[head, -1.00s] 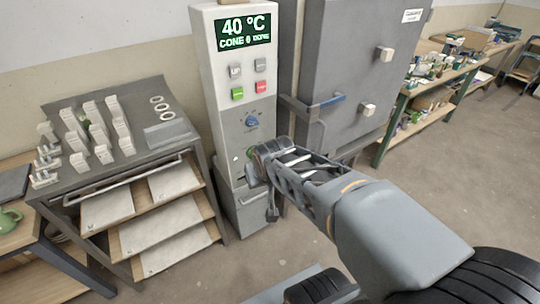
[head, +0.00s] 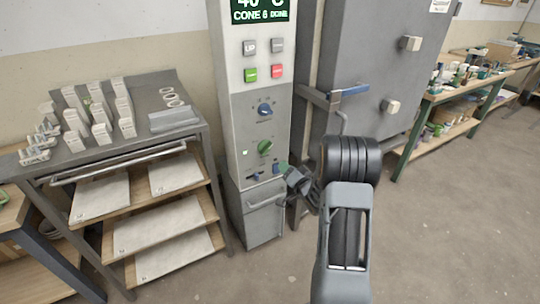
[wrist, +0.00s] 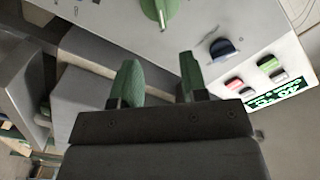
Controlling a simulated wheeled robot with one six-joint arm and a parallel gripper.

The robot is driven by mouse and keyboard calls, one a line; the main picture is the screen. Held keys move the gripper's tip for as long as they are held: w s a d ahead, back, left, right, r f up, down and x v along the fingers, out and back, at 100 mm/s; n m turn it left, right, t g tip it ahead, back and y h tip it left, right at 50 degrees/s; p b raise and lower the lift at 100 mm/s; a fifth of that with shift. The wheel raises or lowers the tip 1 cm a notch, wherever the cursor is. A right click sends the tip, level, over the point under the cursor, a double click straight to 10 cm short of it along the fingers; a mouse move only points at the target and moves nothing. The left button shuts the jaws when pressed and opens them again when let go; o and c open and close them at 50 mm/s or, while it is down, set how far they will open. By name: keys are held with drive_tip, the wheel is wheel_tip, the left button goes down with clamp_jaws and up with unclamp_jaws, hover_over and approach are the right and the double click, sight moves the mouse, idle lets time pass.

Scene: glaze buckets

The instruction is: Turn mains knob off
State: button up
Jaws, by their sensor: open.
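The tall grey control panel has a green knob (head: 265,148) low on its face and a blue knob (head: 264,110) above it. Their labels are too small to read, so I cannot tell from lettering which is the mains knob. My gripper (head: 270,172) is just below the green knob, near the panel's lower edge. In the wrist view, my gripper (wrist: 157,78) is open and empty, its two green-tipped fingers apart. The green knob (wrist: 158,12) lies beyond the fingertips, partly cut off by the top edge, with a pale pointer stripe. The blue knob (wrist: 223,48) is to the right.
A grey kiln (head: 365,70) with a blue-gripped latch handle (head: 350,91) stands right of the panel, close to my arm. A rack (head: 150,150) with shelves and test pieces stands left. Red and green buttons are above the knobs. Floor at right is clear.

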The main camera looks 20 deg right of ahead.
sight(269, 149)
drive_tip(key=w, duration=0.4)
drive_tip(key=w+a, duration=0.1)
drive_tip(key=w, duration=0.8)
drive_tip(key=shift+a+b, duration=0.3)
clamp_jaws()
